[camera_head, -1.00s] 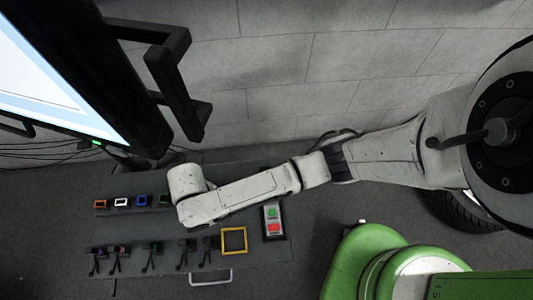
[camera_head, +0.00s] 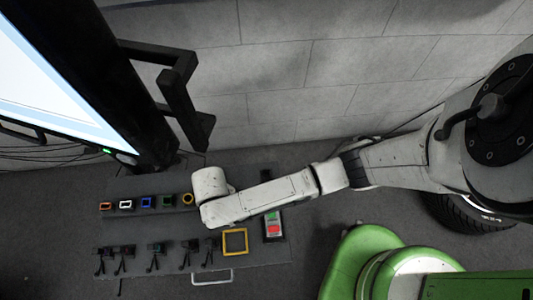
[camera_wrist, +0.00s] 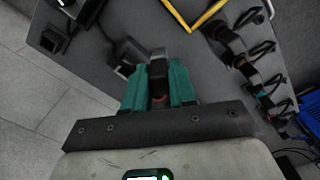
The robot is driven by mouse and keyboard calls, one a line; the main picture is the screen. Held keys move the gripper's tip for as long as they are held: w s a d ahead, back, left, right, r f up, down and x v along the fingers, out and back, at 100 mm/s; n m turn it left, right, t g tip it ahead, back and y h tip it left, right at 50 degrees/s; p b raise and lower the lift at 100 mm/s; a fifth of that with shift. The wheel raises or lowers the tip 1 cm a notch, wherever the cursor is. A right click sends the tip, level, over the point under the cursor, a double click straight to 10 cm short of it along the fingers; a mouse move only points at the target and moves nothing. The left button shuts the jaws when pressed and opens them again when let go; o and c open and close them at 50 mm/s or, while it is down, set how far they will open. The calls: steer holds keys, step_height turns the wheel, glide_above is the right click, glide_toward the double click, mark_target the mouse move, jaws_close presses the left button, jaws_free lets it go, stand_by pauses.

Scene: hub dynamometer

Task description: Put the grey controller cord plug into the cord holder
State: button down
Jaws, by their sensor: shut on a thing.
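My gripper (camera_wrist: 158,82) has green fingers and is shut on a small grey piece (camera_wrist: 157,58), which looks like the grey controller cord plug. Its lower part is hidden between the fingers. Just left of it, above the grey board, is a dark open-sided block (camera_wrist: 123,58). It may be the cord holder, but I cannot tell for sure. I cannot tell whether plug and block touch. In the head view, my forearm and wrist hide gripper and plug. The controller box (camera_head: 273,226), with green and red buttons, lies right of my wrist.
A yellow square frame (camera_head: 234,230) lies on the grey board (camera_head: 255,269). Coloured frames line its back row, including a blue one (camera_head: 146,202). Several dark plugs with cords (camera_head: 123,253) line its front. A monitor (camera_head: 60,80) with a black bracket (camera_head: 185,100) stands at left.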

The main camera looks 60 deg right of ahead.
steer(key=s+d+p, duration=0.7)
steer(key=s+d, duration=0.1)
steer(key=s, duration=0.4)
steer(key=shift+p, duration=0.35)
stand_by(1.3)
steer(key=shift+d, duration=0.1)
steer(key=w+d+b, duration=0.4)
steer(key=w+d, duration=0.4)
steer(key=d, duration=0.4)
stand_by(1.8)
steer(key=shift+f, duration=0.1)
step_height(320, 180, down, 4)
steer(key=b, duration=0.3)
stand_by(0.5)
